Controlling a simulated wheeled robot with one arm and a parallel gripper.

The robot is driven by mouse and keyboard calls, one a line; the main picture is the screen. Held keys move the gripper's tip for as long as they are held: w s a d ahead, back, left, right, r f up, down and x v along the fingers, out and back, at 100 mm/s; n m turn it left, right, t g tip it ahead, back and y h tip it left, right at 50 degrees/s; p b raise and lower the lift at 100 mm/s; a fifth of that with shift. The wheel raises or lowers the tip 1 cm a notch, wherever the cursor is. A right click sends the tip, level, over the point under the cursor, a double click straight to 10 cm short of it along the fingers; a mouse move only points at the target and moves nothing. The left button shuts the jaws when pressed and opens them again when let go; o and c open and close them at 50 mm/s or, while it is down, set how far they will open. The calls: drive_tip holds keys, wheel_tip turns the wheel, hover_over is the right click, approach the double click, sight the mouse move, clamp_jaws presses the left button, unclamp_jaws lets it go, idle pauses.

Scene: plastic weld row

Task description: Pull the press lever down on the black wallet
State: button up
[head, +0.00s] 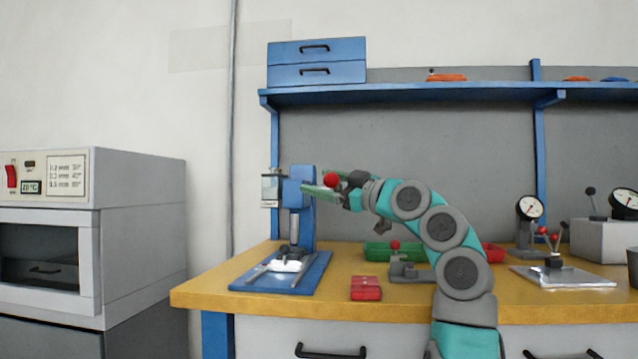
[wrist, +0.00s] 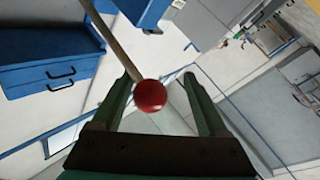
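The blue press (head: 308,215) stands on its blue base at the left end of the workbench. Its lever ends in a red ball (head: 331,180), raised at the height of the press head. In the wrist view, the red ball (wrist: 150,96) is in front of the fingers, closer to the left one, with the lever rod (wrist: 113,52) running up and left. My gripper (wrist: 160,76) is open, with a gap beside the ball. In the head view, my gripper (head: 335,191) is at the ball. Under the ram lies a pale plate (head: 288,266); I cannot make out a black wallet there.
Red blocks (head: 366,288) lie on the yellow benchtop (head: 410,307) right of the press. Behind my arm are a green tray (head: 378,251) and a small grey fixture with a red knob (head: 395,245). A blue shelf (head: 410,94) hangs above. A grey oven (head: 140,235) stands left.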

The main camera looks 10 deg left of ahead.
drive_tip(key=v, duration=0.7)
drive_tip(key=shift+a+b, duration=0.1)
drive_tip(key=shift+b, duration=0.2)
drive_tip(key=shift+s, duration=0.1)
